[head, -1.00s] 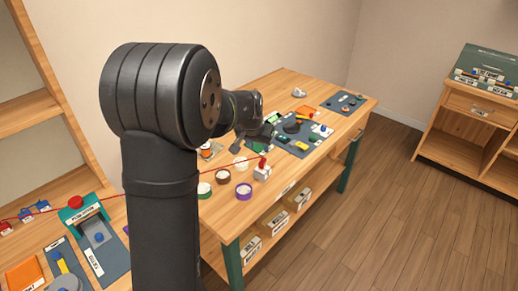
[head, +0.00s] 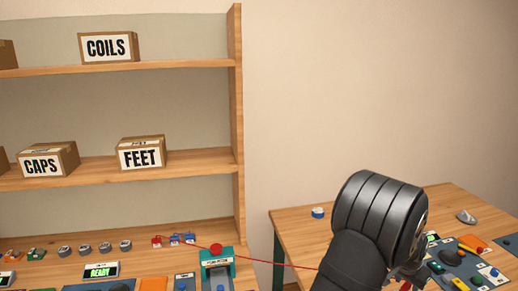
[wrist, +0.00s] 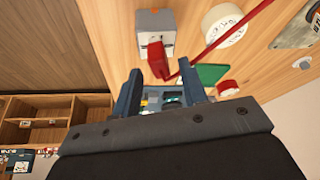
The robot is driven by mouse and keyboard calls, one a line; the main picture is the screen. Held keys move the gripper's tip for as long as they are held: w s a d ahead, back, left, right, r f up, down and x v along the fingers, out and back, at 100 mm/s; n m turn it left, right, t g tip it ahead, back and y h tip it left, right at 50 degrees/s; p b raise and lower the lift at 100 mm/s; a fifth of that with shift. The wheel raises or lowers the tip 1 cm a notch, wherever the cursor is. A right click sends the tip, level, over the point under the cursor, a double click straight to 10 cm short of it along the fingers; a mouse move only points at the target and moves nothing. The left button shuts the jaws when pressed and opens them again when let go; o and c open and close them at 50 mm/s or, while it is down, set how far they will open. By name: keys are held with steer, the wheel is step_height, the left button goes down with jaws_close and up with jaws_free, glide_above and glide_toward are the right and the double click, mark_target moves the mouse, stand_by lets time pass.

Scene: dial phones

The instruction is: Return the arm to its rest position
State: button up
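My gripper (wrist: 158,72) shows in the wrist view with its two fingers apart. A red plug-like piece (wrist: 157,58) on a small grey block (wrist: 155,28) shows beyond and between the fingertips. I cannot tell whether the fingers touch it. In the head view my arm is at the lower right, bent over the right table (head: 300,222), and hides most of my gripper.
A red cord (head: 270,262) stretches from near the teal press (head: 217,260) toward the right table. Shelves with boxes labelled COILS (head: 108,47), CAPS (head: 48,160) and FEET (head: 141,153) stand left.

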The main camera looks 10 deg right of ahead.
steer(key=x, duration=0.3)
step_height(320, 180, up, 2)
steer(key=shift+r, duration=0.6)
